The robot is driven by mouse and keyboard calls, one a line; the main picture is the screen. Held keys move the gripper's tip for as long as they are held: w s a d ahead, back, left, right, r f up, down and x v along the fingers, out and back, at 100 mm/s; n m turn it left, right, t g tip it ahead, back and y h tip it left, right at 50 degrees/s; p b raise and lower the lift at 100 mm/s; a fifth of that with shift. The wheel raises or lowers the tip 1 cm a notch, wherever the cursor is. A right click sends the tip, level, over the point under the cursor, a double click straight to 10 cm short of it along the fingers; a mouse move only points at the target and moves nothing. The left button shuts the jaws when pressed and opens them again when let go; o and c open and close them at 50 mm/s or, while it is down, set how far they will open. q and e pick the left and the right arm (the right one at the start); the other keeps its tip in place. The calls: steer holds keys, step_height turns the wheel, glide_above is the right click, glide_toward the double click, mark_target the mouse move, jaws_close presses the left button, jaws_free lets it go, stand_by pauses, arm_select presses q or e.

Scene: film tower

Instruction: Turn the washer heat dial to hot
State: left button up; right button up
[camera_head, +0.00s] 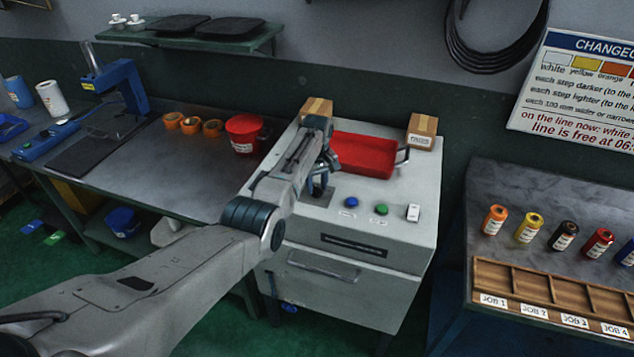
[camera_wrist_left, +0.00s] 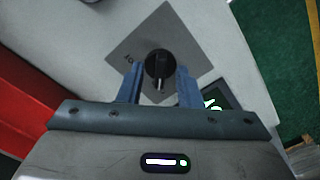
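The white washer (camera_head: 418,188) stands in the middle of the head view. Its heat dial is a round black knob (camera_wrist_left: 158,62) on a grey square plate (camera_wrist_left: 200,55) in the wrist view. A pale mark on the knob points toward the bottom of that view. Part of a label shows left of the knob; I cannot read it. My left gripper (camera_head: 318,186) is over the plate. In the wrist view its two blue fingers (camera_wrist_left: 160,84) are open, one on each side of the knob, with small gaps visible. The right gripper is not in view.
On the washer top are a red tray (camera_head: 362,155), a blue button (camera_head: 351,202), a green button (camera_head: 381,209) and a white switch (camera_head: 413,212). Two wooden blocks, including one at the right (camera_head: 422,132), stand at the back. A red tub (camera_head: 243,133) is on the left bench.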

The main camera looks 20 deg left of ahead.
arm_select(q)
steer(key=shift+s, duration=0.1)
steer(key=shift+f, duration=0.1)
jaws_close()
